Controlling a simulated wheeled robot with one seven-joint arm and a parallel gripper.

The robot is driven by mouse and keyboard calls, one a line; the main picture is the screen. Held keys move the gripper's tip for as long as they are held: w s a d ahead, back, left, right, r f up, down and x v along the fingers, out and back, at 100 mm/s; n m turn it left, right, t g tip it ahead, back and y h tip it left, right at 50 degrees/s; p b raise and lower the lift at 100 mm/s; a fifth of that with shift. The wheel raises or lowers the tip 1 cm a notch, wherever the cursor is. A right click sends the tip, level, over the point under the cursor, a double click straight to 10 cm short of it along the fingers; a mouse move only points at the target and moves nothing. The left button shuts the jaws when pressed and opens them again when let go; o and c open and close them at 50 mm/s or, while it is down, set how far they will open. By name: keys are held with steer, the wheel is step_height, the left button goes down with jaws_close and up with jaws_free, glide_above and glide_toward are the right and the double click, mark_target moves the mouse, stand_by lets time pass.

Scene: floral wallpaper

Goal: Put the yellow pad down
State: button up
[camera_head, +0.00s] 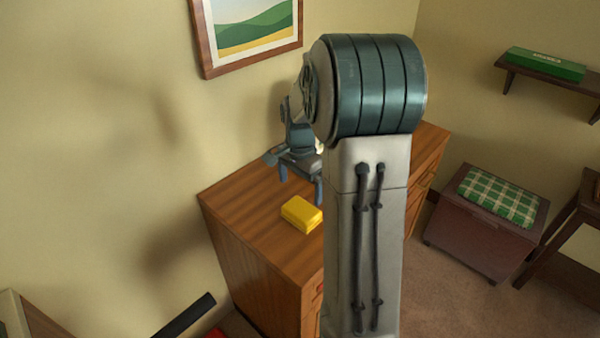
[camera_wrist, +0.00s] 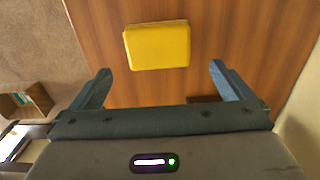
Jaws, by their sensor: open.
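The yellow pad (camera_head: 302,213) lies flat on the wooden dresser top (camera_head: 240,196), near its front edge in the head view. It also shows in the wrist view (camera_wrist: 157,46), ahead of and between my fingers. My gripper (camera_head: 300,190) is above the dresser top, behind the pad in the head view. In the wrist view my gripper (camera_wrist: 160,80) has its two fingers wide apart with nothing between them. The pad is clear of both fingers. My arm hides the right part of the dresser top.
A framed picture (camera_head: 250,30) hangs on the wall behind the dresser. A brown chest with a green checked cushion (camera_head: 503,196) stands on the floor to the right. A green box (camera_head: 546,63) sits on a wall shelf. The visible dresser top around the pad is bare.

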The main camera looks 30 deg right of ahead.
steer(key=s+a+r+n+t, duration=0.1)
steer(key=s+a+r+n, duration=0.6)
steer(key=s+a+r, duration=0.2)
steer(key=s+a+n+t, duration=0.1)
steer(key=s+a+n, duration=0.1)
steer(key=s, duration=0.3)
steer(key=s+a+f+n, duration=0.1)
steer(key=s+a+n, duration=0.1)
steer(key=s+n, duration=0.2)
steer(key=shift+s+a+n+t, duration=0.35)
steer(key=shift+s+n+t, duration=0.05)
steer(key=shift+s, duration=0.1)
